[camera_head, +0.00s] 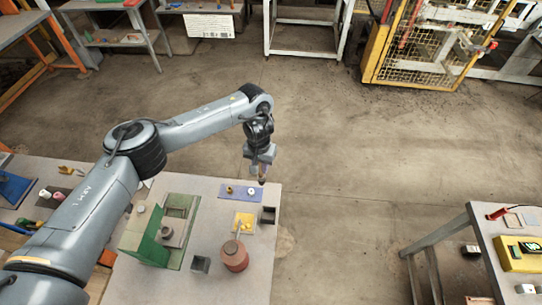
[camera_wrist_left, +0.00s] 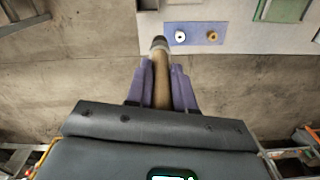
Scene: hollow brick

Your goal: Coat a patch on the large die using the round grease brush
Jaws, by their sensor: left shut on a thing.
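My left gripper (camera_head: 262,170) is shut on the round grease brush (camera_wrist_left: 161,80). In the left wrist view the brush's wooden handle lies between the purple fingers, with its grey and dark head pointing away. In the head view the brush (camera_head: 263,181) hangs over the far right corner of the near table, beside a blue mat. A large green metal block with box-like recesses (camera_head: 148,240) stands on that table, left of the gripper and apart from it; it may be the large die, but I cannot be sure. My right gripper is not in view.
On the near table (camera_head: 205,285) are a reddish-brown round pot (camera_head: 235,259), a yellow plate (camera_head: 244,222), small dark open boxes (camera_head: 268,215) and the blue mat (camera_head: 240,193) with two small rings. Another table (camera_head: 500,280) stands at right. The floor between is clear.

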